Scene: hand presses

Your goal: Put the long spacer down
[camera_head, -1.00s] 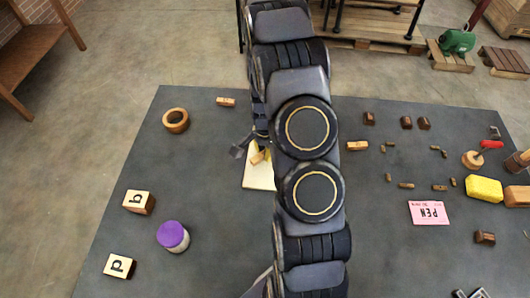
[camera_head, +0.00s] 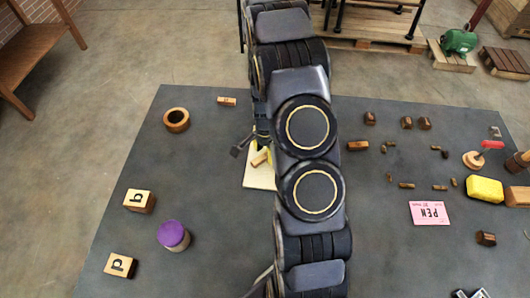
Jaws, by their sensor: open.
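A small light wooden piece (camera_head: 260,158), which looks like the long spacer, lies at a tilt on or just above a pale yellow pad (camera_head: 257,180) at the middle of the table. My gripper (camera_head: 249,149) is just beside it, partly hidden behind my own arm. A dark finger shows to the left of the piece, apart from it. The jaws are open. The far end of the piece and part of the pad are hidden by my arm.
A wooden ring (camera_head: 176,120), lettered blocks (camera_head: 139,201) and a purple-lidded jar (camera_head: 173,235) stand at left. The table left of the pad is clear.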

